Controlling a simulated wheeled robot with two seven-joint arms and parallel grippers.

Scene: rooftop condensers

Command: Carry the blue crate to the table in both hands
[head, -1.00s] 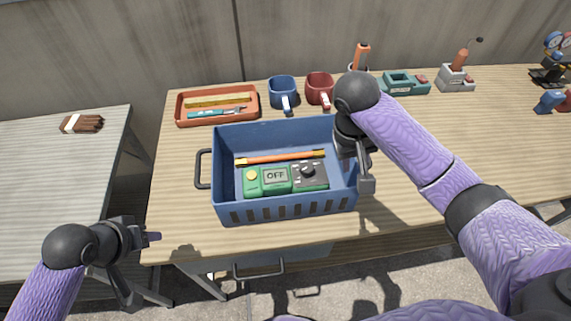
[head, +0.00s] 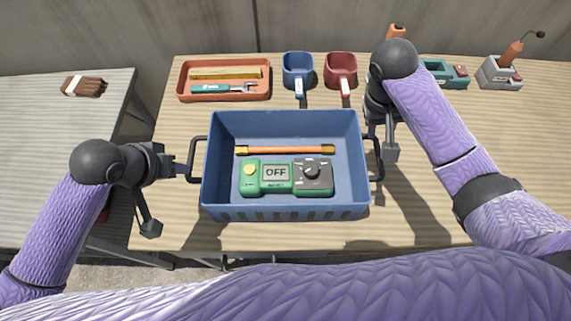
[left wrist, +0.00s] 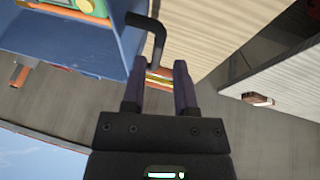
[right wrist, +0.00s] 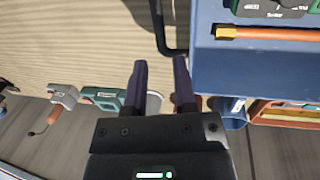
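The blue crate (head: 285,213) sits on the wood-topped table (head: 440,130), level, with a dark handle at each end. It holds a green meter (head: 285,177) and an orange rod (head: 285,150). My left gripper (head: 184,170) is at the crate's left handle (head: 197,158); in the left wrist view its fingers are apart, with the handle (left wrist: 157,38) just ahead of and between the tips. My right gripper (head: 373,138) is at the right handle; in the right wrist view its fingers are apart, with that handle (right wrist: 158,25) just ahead of the tips.
Behind the crate are an orange tray (head: 224,98) with tools, a blue mug (head: 298,70) and a red mug (head: 341,70). Farther right are a green device (head: 443,72) and a grey tool (head: 498,75). A grey table (head: 50,150) at left holds a brush (head: 85,86) and is largely clear.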

